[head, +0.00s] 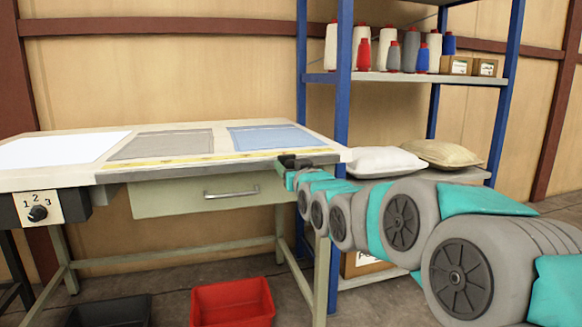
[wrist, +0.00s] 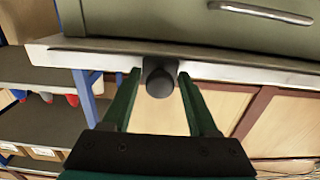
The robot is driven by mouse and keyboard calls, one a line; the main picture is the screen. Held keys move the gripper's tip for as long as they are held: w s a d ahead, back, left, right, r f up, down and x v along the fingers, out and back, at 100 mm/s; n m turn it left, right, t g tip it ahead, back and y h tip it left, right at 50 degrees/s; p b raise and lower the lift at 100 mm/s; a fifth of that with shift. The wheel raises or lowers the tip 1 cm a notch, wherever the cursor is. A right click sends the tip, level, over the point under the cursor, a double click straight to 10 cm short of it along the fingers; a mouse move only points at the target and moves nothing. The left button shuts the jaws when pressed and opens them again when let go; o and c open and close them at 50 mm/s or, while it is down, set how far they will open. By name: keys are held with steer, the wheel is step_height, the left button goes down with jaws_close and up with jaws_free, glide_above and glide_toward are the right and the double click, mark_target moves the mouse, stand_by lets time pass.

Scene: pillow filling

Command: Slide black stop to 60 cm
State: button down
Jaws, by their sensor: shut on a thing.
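The black stop (head: 289,160) sits at the front edge of the table, near its right end. Its round black knob (wrist: 160,82) points toward the camera in the wrist view. My gripper (wrist: 159,76) has its two green fingers on either side of this knob and is shut on it. In the head view my gripper (head: 288,178) reaches the table edge from the right. The yellow measuring strip (head: 190,161) runs along the table's front, left of the stop. Its figures are too small to read.
The table (head: 80,180) holds a white panel, a grey cloth (head: 160,144) and a blue cloth (head: 277,137). Below are a drawer handle (head: 231,192), a dial box (head: 38,212) and a red bin (head: 232,302). A blue-framed shelf with spools and pillows stands right.

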steer(key=c, duration=0.5)
jaws_free()
steer(key=v, duration=0.7)
steer(key=shift+s+d, duration=0.1)
steer(key=shift+s, duration=0.3)
